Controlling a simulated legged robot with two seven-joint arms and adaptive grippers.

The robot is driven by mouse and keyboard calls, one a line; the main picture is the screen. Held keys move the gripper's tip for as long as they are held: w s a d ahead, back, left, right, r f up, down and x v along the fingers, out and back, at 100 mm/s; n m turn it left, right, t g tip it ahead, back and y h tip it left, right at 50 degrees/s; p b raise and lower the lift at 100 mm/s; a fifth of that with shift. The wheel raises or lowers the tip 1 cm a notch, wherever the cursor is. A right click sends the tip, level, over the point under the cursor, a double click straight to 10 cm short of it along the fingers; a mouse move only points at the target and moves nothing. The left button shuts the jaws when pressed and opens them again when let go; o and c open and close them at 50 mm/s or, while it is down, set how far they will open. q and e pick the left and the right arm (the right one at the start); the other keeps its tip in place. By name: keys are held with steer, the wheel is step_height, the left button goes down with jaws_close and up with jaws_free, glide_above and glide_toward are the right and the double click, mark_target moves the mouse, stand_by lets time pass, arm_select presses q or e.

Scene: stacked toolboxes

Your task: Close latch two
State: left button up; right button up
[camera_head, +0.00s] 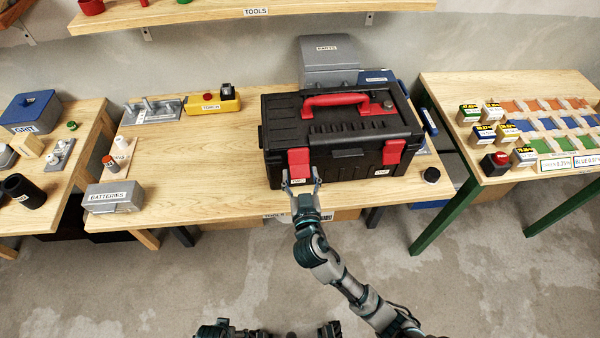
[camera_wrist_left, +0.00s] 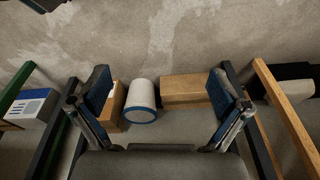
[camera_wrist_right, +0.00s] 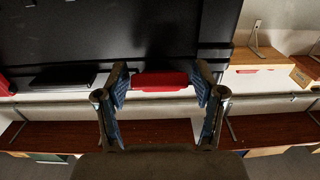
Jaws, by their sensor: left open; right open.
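The black toolbox (camera_head: 275,110) stands on the middle table, with a red handle (camera_head: 336,99) on its lid. Two red latches are on its front: a left latch (camera_head: 299,160) and a right latch (camera_head: 393,152). Small labels sit below them, too small to read. My right gripper (camera_head: 300,181) is open at the left latch's lower end. In the right wrist view a red latch (camera_wrist_right: 160,84) lies between the open fingertips; contact is unclear. My left gripper (camera_wrist_left: 162,84) is open and empty in its wrist view, low over the floor.
A grey batteries box (camera_head: 114,197) and a yellow torch case (camera_head: 212,102) are on the table's left. A small black knob (camera_head: 431,175) is right of the toolbox. A grey parts bin (camera_head: 328,62) stands behind it. The table left of the toolbox has free room.

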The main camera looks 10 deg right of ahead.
steer(key=shift+w, duration=0.4)
